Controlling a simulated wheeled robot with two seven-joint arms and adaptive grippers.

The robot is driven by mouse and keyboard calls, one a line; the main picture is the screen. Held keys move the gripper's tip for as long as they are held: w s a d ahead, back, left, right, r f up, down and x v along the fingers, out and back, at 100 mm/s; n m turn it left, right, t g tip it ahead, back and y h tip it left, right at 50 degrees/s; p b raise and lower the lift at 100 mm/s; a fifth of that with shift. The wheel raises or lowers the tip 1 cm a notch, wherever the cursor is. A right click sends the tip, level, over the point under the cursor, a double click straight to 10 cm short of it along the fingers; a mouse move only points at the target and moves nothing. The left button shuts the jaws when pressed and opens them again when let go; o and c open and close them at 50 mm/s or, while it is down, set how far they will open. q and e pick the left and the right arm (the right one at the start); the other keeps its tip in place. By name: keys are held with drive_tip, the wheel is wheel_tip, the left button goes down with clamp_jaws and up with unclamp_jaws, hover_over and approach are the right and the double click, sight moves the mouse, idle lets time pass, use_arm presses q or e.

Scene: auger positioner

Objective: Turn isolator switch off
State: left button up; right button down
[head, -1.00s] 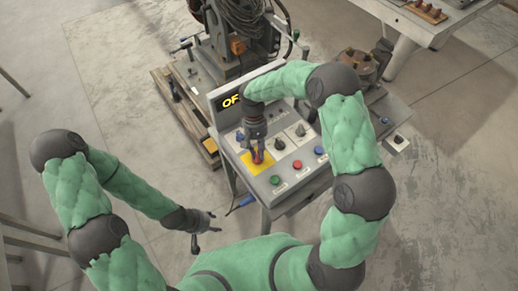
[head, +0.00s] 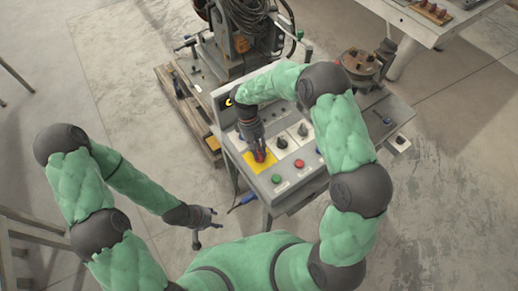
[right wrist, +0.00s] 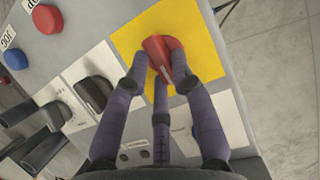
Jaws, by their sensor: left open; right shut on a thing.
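The isolator switch is a red handle (right wrist: 166,55) on a yellow plate (right wrist: 205,45) on the control panel. In the head view the red handle (head: 260,156) is partly hidden by my right gripper (head: 259,150). My right gripper (right wrist: 164,78) is shut on the red handle, its fingers around it over the plate. The display (head: 226,102) at the panel's back is mostly covered by my right arm, with only a bit of yellow lettering visible. My left gripper (head: 206,224) is open and empty, left of the panel's front, apart from it.
Beside the plate are black knobs (head: 281,142), a green button (head: 276,178) and a red button (head: 299,163). A machine (head: 238,40) on a wooden pallet stands behind the panel. A grey table (head: 410,22) is at the back right.

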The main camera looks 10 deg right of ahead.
drive_tip(key=c, duration=1)
unclamp_jaws()
drive_tip(key=shift+c, duration=0.2)
drive_tip(key=v, duration=1.2)
drive_tip(key=shift+f, duration=0.1)
